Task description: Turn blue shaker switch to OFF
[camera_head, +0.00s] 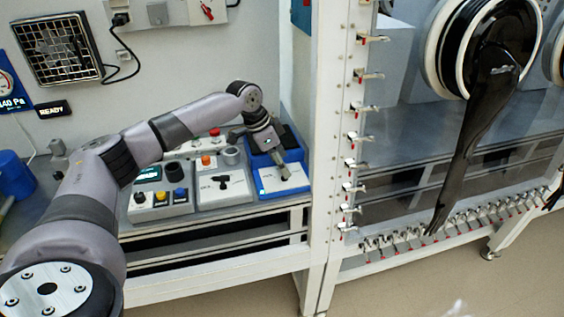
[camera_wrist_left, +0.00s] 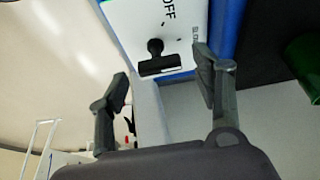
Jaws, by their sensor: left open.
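The blue shaker (camera_head: 264,159) stands at the right end of the row of devices on the bench, with a white sloping front panel (camera_head: 292,181). In the left wrist view its black T-shaped switch (camera_wrist_left: 160,66) sits on the white panel, below the printed word OFF (camera_wrist_left: 168,12). The stem of the switch points up the picture, towards that word. My left gripper (camera_head: 282,168) is over the shaker's panel and hides the switch in the head view. In the wrist view the left gripper (camera_wrist_left: 160,64) is open, one finger on each side of the switch, with gaps visible. My right gripper is not in view.
A grey device with a black T-handle (camera_head: 222,181) stands just left of the shaker, and a box with coloured buttons (camera_head: 161,201) is further left. A white frame post (camera_head: 338,120) with clamps rises close on the right. A green object (camera_wrist_left: 305,62) shows in the wrist view.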

